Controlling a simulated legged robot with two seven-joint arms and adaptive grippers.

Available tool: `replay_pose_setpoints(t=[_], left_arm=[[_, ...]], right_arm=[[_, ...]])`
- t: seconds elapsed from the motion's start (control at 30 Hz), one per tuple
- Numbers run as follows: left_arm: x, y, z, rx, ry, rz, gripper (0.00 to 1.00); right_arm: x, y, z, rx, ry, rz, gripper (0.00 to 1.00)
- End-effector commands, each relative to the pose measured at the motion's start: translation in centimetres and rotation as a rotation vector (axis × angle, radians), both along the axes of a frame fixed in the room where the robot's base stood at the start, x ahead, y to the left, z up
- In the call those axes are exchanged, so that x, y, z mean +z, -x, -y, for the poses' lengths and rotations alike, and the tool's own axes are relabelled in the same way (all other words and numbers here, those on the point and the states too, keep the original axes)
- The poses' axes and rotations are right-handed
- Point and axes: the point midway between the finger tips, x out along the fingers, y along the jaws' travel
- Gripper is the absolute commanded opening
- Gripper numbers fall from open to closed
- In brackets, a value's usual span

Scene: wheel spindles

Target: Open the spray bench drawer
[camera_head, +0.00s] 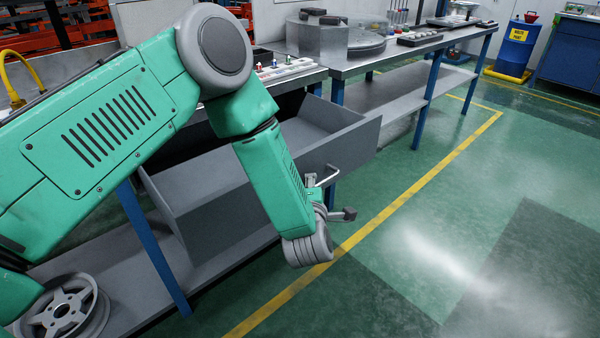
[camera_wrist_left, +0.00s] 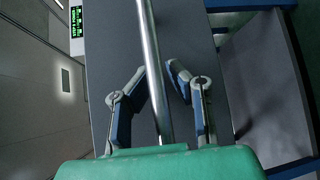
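The grey spray bench drawer (camera_head: 333,152) is pulled well out from under the bench top, and its open inside shows in the head view. Its metal handle (camera_head: 331,177) is on the front panel. My left gripper (camera_head: 330,198) is at this handle, at the end of the green arm. In the left wrist view the handle bar (camera_wrist_left: 150,40) runs between the two fingers of the gripper (camera_wrist_left: 156,70). The fingertips close in on both sides of the bar. The gripper's far side is hidden in the head view. My right gripper is in neither view.
The workbench (camera_head: 400,49) runs along the back with a lower shelf (camera_head: 385,97). A wheel rim (camera_head: 62,308) lies on the shelf at lower left. A blue bench leg (camera_head: 153,247) stands left of the drawer. The green floor (camera_head: 460,230) on the right is clear.

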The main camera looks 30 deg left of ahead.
Motion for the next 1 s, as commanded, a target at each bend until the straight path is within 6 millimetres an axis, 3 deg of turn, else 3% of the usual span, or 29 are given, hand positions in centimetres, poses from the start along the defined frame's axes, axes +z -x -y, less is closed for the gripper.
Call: replay_pose_setpoints(t=[0.3, 0.47, 1.0], left_arm=[[0.2, -0.2, -0.5, 0.007, -0.001, 0.008, 0.33], [0.3, 0.6, -0.1, 0.006, -0.001, 0.008, 0.33], [1.7, 9.6, 4.1, 0.005, -0.006, 0.005, 0.33]], right_arm=[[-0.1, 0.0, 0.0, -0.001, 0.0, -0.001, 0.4], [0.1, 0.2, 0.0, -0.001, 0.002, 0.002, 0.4], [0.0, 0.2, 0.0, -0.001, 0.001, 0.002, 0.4]])
